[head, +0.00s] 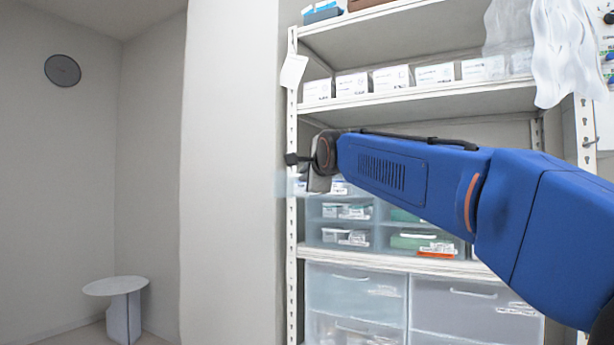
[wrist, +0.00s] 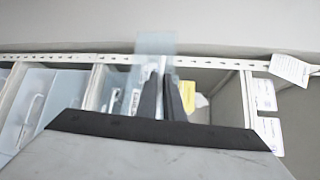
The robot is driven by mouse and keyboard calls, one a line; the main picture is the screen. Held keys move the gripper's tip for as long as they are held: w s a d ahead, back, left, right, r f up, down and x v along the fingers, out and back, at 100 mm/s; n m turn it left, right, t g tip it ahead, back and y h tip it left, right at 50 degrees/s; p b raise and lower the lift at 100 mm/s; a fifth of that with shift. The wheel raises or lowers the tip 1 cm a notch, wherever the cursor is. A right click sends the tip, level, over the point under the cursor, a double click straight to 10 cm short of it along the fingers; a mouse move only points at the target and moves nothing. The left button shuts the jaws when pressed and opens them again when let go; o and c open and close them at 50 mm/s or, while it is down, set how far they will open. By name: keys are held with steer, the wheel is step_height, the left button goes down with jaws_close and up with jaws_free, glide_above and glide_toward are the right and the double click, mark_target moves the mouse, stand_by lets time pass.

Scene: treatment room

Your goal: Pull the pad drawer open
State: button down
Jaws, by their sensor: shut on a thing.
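A pale translucent panel (wrist: 155,44), probably the pad drawer's front, lies at the fingertips and sticks out past the post. In the head view this panel (head: 284,185) shows left of the post. My gripper and arm hide much of the top drawer row, so I cannot tell how far the drawer is out.
Small clear drawers (head: 346,211) with packs sit below my gripper. Larger translucent drawers (head: 355,287) are lower. White boxes (head: 393,78) line the shelf above. A tag (head: 293,70) hangs on the left post. A round stool (head: 116,287) stands left; open floor room lies there.

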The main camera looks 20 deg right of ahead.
steer(key=c, duration=1.9)
jaws_free()
steer(key=s+a+r, duration=0.2)
steer(key=s, duration=1.5)
steer(key=shift+r, duration=0.2)
steer(key=shift+d, duration=0.1)
steer(key=s+a+f+n+g, duration=0.1)
steer(key=s+f+n+g, duration=0.3)
steer(key=f, duration=1.4)
steer(key=s+a+f+n+g+y, duration=0.1)
steer(key=s+f+n+g, duration=0.2)
steer(key=s+f+n, duration=0.7)
steer(key=s+a+f+n+g, duration=0.1)
steer(key=s+f+n+g, duration=0.3)
steer(key=f, duration=2.3)
steer(key=s+n, duration=0.2)
steer(key=s, duration=0.1)
steer(key=shift+s+a+f+n+g+y, duration=0.2)
steer(key=shift+a+n+g+y, duration=0.1)
steer(key=shift+n+y, duration=0.1)
